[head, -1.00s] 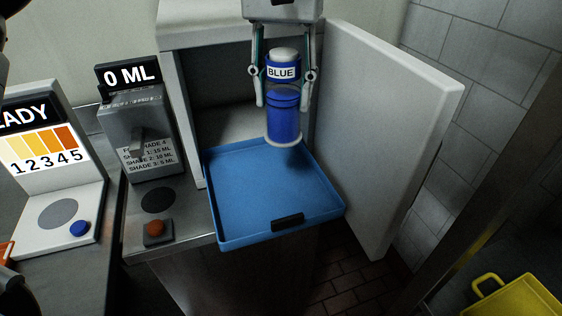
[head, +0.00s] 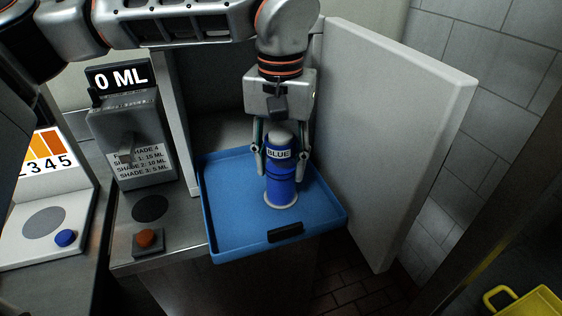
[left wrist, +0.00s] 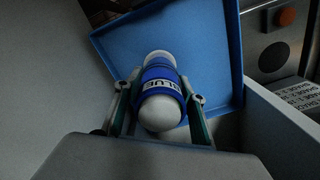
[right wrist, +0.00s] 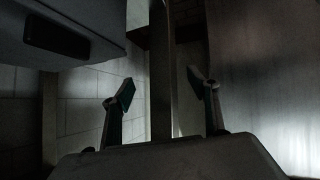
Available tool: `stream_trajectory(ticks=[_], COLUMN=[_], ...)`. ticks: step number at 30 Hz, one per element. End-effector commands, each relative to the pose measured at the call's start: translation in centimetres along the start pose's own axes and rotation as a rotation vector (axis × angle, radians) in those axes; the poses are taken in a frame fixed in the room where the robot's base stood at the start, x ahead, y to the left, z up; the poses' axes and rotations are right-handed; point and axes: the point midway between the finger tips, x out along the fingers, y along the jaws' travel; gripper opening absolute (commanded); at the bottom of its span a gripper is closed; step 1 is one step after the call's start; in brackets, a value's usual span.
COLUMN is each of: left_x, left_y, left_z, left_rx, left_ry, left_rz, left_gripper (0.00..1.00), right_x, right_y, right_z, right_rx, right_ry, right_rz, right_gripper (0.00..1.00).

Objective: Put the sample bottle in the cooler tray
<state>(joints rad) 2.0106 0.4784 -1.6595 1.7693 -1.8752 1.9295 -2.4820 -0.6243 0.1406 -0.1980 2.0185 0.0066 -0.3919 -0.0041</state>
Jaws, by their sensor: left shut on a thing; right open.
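The sample bottle (head: 282,185) is blue with a white cap and a white label reading BLUE. It is upright over the right part of the blue cooler tray (head: 237,235), its base at or very near the tray floor; I cannot tell if it touches. My left gripper (head: 281,168) is shut on the bottle around its upper part. In the left wrist view the bottle (left wrist: 160,100) sits between the fingers with the tray (left wrist: 120,50) beyond. My right gripper (right wrist: 160,90) is open and empty in the right wrist view, beside a dark-handled surface.
The open white cooler door (head: 390,130) stands right of the tray. A dispenser (head: 132,140) reading 0 ML with a red button (head: 146,238) is to the left. A panel with a blue button (head: 65,238) is farther left. A yellow container (head: 530,302) is at lower right.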

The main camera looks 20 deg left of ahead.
Motion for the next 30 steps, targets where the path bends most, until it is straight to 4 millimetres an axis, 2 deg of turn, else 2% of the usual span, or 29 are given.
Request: stream_trajectory(ticks=[9, 10, 11, 23, 26, 30], left_x=[0.1, 0.1, 0.1, -0.1, -1.2, -3.8], left_y=[0.0, 0.0, 0.0, 0.0, 0.0, 0.1], left_z=[0.0, 0.0, 0.0, 0.0, 0.0, 0.0], left_rx=[0.001, 0.001, 0.001, 0.001, 0.000, 0.000], left_ry=[0.003, 0.003, 0.003, 0.002, 0.005, 0.009], left_rz=[0.001, 0.001, 0.001, 0.000, 0.000, 0.001], left_gripper=[0.12, 0.48, 0.55, 0.57, 0.57, 0.57], right_x=[-0.4, -0.4, -0.4, -0.3, -0.3, -0.3], right_y=[-0.1, -0.2, -0.2, -0.3, -0.2, 0.0], right_z=[-0.1, -0.1, 0.0, 0.6, 0.2, -0.7], right_rx=[0.001, 0.002, 0.002, 0.003, 0.002, 0.003], right_ry=[0.000, -0.001, -0.001, -0.011, -0.006, 0.005], right_rz=[-0.002, -0.003, -0.003, -0.006, -0.004, -0.001], right_gripper=[0.60, 0.60, 0.60, 0.60, 0.60, 0.60])
